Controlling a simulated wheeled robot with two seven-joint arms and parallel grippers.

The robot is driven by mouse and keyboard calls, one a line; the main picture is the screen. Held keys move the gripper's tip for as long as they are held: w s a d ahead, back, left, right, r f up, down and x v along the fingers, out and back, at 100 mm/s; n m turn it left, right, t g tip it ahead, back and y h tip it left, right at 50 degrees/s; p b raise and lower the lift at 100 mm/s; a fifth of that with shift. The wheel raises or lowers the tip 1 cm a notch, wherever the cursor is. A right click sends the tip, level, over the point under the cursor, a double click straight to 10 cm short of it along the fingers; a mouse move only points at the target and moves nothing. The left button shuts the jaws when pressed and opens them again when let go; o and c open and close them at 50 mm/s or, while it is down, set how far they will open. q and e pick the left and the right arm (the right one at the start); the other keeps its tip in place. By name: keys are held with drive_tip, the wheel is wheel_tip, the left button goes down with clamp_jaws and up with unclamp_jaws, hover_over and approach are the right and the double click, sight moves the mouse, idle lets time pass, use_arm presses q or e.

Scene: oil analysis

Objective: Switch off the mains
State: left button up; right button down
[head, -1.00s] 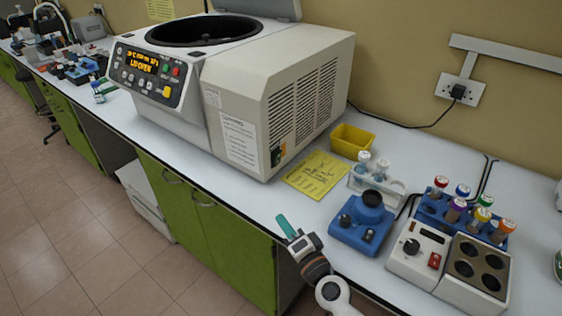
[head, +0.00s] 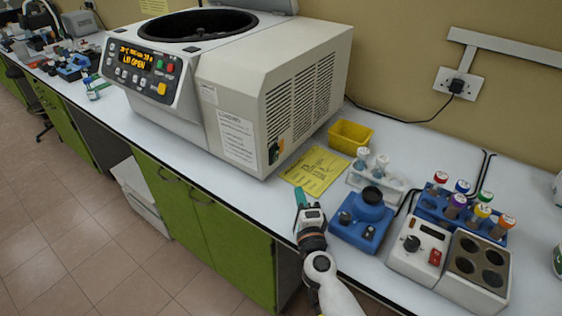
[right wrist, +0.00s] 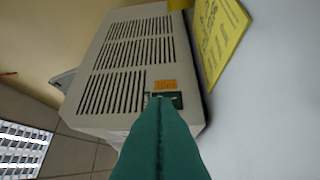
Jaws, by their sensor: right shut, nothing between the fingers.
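The centrifuge (head: 237,75) is a large cream machine on the bench with its lid up. Its lit display (head: 140,60) reads "LID OPEN". The mains switch (head: 276,151), a small dark green plate with an orange label above it, sits low on the vented side panel. It also shows in the right wrist view (right wrist: 174,98), partly hidden behind my fingertips. My right gripper (head: 300,197) has green fingers, shut and empty. It is over the bench's front edge, apart from the switch and pointing toward it. My left gripper is not in view.
A yellow sheet (head: 314,171) lies beside the centrifuge, with a yellow tray (head: 350,136) behind it. A blue mixer (head: 362,220), a vial rack (head: 386,186) and a heater block (head: 450,264) stand to the right. A wall socket (head: 459,84) holds a plug.

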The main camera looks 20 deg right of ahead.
approach(278, 152)
drive_tip(key=w+d, duration=0.3)
drive_tip(key=shift+d, duration=0.3)
drive_tip(key=shift+w+a+r+b, duration=0.15)
drive_tip(key=shift+w+a+b, duration=0.1)
drive_tip(key=shift+w+a, duration=0.45)
drive_tip(key=shift+w+a+r+b, duration=0.1)
drive_tip(key=shift+w+a+b, duration=0.15)
drive_tip(key=shift+w+a, duration=0.45)
drive_tip(key=shift+d, duration=0.1)
drive_tip(key=shift+r, duration=0.1)
drive_tip(key=shift+w+r+p, duration=0.2)
drive_tip(key=shift+r+p, duration=0.15)
drive_tip(key=shift+p, duration=0.7)
drive_tip(key=shift+f, duration=0.35)
